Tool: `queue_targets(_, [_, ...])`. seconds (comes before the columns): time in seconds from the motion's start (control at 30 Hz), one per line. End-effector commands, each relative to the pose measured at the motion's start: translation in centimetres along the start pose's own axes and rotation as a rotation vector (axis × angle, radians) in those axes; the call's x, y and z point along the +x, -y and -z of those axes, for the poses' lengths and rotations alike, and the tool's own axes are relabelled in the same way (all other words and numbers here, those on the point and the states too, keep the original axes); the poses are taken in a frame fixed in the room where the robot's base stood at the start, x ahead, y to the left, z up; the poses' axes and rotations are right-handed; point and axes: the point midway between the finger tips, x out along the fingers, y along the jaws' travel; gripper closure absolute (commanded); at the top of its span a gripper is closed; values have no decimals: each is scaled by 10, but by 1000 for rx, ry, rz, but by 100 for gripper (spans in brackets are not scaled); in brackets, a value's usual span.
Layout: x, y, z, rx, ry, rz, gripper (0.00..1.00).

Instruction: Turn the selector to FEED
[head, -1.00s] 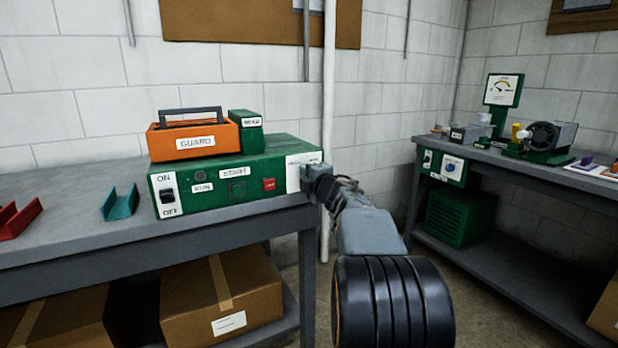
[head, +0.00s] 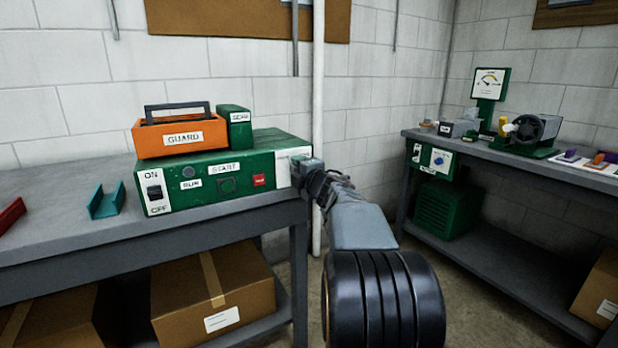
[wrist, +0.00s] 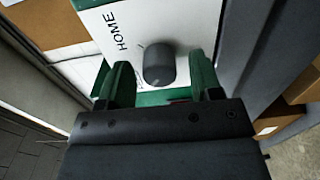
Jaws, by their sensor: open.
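The selector is a dark grey round knob (wrist: 159,66) on a white plate (wrist: 105,25) lettered HOME, seen in the wrist view. No FEED label is readable; part of the plate is hidden behind my gripper. My gripper (wrist: 160,75) is open, with one green finger on each side of the knob; I cannot tell whether either touches it. In the head view the white plate (head: 285,168) is at the right end of the green control box (head: 210,198). My gripper (head: 304,174) is at that plate and hides the knob there.
An orange GUARD box (head: 180,138) and a small green block (head: 235,128) sit on the control box. A teal channel piece (head: 106,201) lies to its left. A white pipe (head: 318,110) stands behind my gripper. Another bench with a blue knob (head: 440,160) is at right.

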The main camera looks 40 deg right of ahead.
Motion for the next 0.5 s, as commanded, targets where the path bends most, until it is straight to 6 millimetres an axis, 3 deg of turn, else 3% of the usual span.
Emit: queue_targets(0.5, [-98, -2, -1, -1, 3, -1, 41])
